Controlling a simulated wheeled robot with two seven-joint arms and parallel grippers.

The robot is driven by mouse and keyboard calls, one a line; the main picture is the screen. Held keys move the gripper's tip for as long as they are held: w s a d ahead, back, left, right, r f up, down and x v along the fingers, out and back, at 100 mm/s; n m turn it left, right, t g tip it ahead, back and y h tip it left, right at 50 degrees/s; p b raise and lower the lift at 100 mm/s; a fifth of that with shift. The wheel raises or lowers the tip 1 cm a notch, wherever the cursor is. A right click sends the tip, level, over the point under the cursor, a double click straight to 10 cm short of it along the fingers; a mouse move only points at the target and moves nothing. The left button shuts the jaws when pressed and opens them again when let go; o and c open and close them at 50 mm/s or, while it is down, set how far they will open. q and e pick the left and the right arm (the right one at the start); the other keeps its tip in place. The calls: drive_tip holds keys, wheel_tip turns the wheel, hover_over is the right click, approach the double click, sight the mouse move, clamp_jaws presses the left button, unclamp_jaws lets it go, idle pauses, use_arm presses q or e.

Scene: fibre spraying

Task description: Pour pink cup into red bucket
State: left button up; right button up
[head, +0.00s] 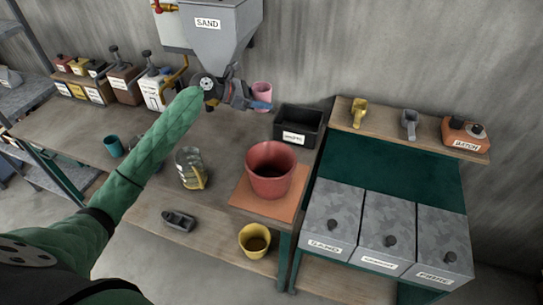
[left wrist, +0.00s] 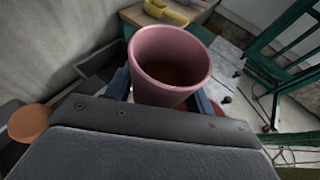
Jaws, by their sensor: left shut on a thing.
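The pink cup (head: 262,94) is held in my left gripper (head: 258,105) toward the back of the bench. The left wrist view shows the pink cup (left wrist: 170,62) close up between the two fingers, its opening facing the camera and brownish contents low inside. The red bucket (head: 270,170) stands upright on an orange mat (head: 240,192) at the bench's right end, in front of and apart from the cup. My right gripper shows in neither view.
A dark bin (head: 310,128) stands behind the bucket, right of the cup. A glass jug (head: 192,170) and a teal cup (head: 113,146) stand on the bench. A sand hopper (head: 225,30) hangs above. A yellow bucket (head: 255,238) sits lower, in front. Lidded bins (head: 385,225) are at right.

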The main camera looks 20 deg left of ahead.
use_arm(q)
drive_tip(key=shift+w+f, duration=0.15)
drive_tip(key=shift+f, duration=0.05)
drive_tip(key=shift+d, duration=0.1)
